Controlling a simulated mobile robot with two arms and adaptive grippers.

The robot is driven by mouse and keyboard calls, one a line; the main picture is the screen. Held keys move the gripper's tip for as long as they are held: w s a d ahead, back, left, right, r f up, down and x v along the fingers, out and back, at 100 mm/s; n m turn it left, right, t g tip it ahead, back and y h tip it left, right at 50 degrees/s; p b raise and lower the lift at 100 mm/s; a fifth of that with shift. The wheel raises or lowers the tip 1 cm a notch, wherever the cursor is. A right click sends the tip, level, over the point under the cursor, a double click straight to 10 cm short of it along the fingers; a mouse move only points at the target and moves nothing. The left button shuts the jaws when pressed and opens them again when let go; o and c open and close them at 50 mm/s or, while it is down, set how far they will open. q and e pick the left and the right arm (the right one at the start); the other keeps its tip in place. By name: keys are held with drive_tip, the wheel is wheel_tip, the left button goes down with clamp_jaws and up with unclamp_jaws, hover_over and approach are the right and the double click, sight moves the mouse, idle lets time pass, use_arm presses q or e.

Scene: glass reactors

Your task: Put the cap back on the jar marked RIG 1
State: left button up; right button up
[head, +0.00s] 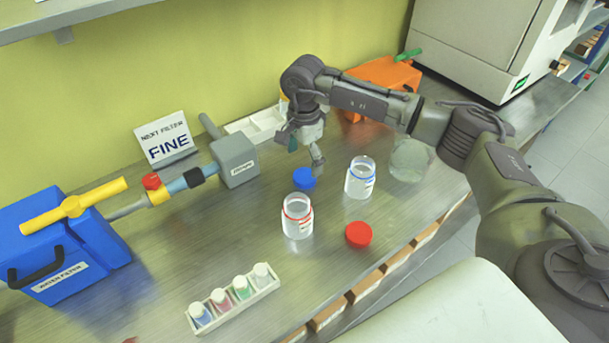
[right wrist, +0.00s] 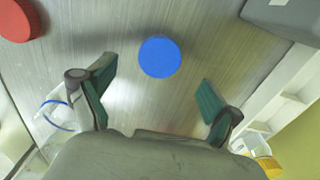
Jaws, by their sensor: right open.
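A blue cap (head: 304,179) lies flat on the bench; it also shows in the right wrist view (right wrist: 160,57). A red cap (head: 358,234) lies nearer the front edge and shows at a corner of the right wrist view (right wrist: 20,18). An uncapped clear jar with red bands (head: 297,222) stands between them, to the left. An uncapped clear jar with a blue ring (head: 360,180) stands right of the blue cap. Markings on both jars are too small to read. My right gripper (head: 305,157) is open and empty above the blue cap, fingers pointing down. My left gripper is out of view.
A white rack of small vials (head: 234,301) stands at the front. A blue water filter box (head: 60,245) and grey pipe unit (head: 236,160) are on the left. A round glass vessel (head: 409,160) and an orange case (head: 385,78) are near my right arm.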

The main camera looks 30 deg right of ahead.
sight(305, 175)
drive_tip(key=shift+f+p, duration=0.45)
wheel_tip(305, 175, down, 4)
drive_tip(key=shift+r+p, duration=0.2)
drive_tip(key=shift+p, duration=0.55)
drive_tip(key=shift+d+f, duration=0.1)
drive_tip(key=shift+f, duration=0.25)
drive_tip(key=c, duration=0.9)
